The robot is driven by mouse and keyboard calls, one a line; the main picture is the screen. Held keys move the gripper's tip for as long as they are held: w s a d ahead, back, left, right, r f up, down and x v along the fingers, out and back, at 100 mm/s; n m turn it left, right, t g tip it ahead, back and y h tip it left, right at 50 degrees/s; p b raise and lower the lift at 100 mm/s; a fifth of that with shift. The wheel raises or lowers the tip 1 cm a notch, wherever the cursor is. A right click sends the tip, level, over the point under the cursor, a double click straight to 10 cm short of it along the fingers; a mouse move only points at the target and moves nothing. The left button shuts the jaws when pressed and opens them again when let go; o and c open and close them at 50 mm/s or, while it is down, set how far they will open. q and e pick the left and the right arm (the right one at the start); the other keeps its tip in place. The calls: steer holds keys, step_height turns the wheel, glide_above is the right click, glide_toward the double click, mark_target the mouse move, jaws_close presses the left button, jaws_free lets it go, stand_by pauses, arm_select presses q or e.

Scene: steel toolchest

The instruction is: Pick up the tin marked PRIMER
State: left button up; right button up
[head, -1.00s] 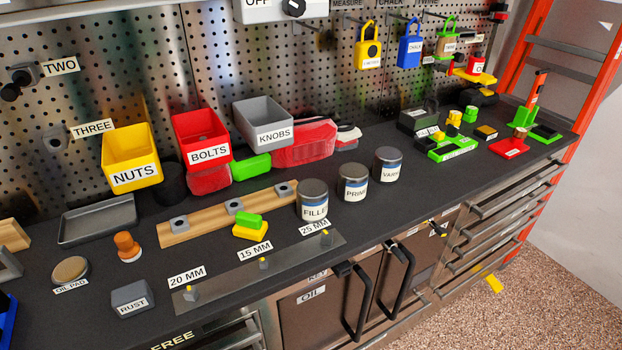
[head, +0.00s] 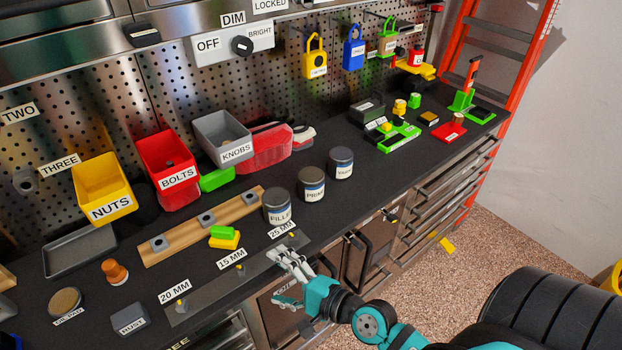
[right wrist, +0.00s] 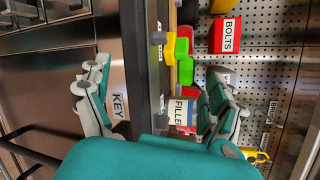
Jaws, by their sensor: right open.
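The PRIMER tin (head: 311,185) is a small grey-lidded can with a white label and a blue band. It stands upright on the dark worktop, in a row between the FILLER tin (head: 277,207) and the VARNISH-side tin (head: 340,163), whose label is only partly readable. My right gripper (head: 287,281) is open and empty at the worktop's front edge, nearer than the tins and to the left of PRIMER. In the right wrist view the open fingers (right wrist: 155,100) show with the FILLER tin (right wrist: 180,112) beyond. I cannot make out PRIMER there. My left gripper is not in view.
A wooden rail (head: 182,232) with grey blocks lies left of the tins. NUTS (head: 104,188), BOLTS (head: 168,169) and KNOBS (head: 223,137) bins stand behind. A metal strip (head: 208,294) with pegs runs along the front edge.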

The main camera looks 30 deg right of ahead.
steer(key=w+d+r+m+t+h, duration=0.3)
steer(key=d+m+h, duration=0.1)
steer(key=d+m, duration=0.5)
steer(key=m+h, duration=0.6)
steer(key=m, duration=0.5)
glide_toward(310, 178)
steer(key=shift+t, duration=0.3)
steer(key=w+f+p, duration=0.1)
steer(key=w, duration=0.1)
steer(key=w+d+p, duration=0.1)
steer(key=w, duration=0.1)
steer(key=w+d+f+p, duration=0.1)
steer(key=w, duration=0.1)
steer(key=shift+f, duration=0.35)
steer(key=p+x, duration=0.1)
steer(key=x, duration=0.4)
steer(key=shift+d+r+p, duration=0.1)
steer(key=shift+d+p, duration=0.05)
steer(key=shift+p, duration=0.15)
steer(key=shift+w+d, duration=0.1)
steer(key=shift+w, duration=0.25)
steer(key=shift+s, duration=0.1)
steer(key=shift+c, duration=1.4)
steer(key=c, duration=1.3)
